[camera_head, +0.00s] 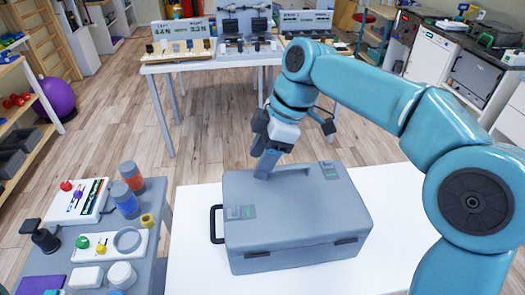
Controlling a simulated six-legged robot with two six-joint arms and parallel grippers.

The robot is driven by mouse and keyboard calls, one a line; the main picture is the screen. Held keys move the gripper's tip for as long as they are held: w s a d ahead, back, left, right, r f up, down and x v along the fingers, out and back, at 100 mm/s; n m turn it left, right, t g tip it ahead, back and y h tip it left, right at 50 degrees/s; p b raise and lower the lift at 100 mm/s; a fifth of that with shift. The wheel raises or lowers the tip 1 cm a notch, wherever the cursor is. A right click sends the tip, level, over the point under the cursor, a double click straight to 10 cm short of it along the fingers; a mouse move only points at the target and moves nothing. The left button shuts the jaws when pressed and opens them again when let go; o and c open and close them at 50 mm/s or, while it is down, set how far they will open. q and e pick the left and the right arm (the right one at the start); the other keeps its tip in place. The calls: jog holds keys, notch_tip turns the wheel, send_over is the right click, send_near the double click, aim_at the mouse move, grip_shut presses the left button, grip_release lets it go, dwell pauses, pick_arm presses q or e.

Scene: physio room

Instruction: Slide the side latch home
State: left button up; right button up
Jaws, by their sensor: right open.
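A grey hard case (290,212) lies closed on a white table, with a black carry handle (216,224) on its left side. A similar plate (328,168) is near the right back corner. Two dark catches, left (260,254) and right (346,241), are on the front face. My right gripper (284,136) is open above the back left of the lid. One finger reaches down close to the lid; contact cannot be told. My left gripper is out of view.
The white table (195,265) is bare around the case. A grey side table (160,240) on the left holds bottles (132,177), a control box (77,201) and small parts. A display table (215,61) stands behind, across open wooden floor.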

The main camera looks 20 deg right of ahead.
jog(key=shift+d+r, duration=0.2)
jog(key=shift+r, duration=0.15)
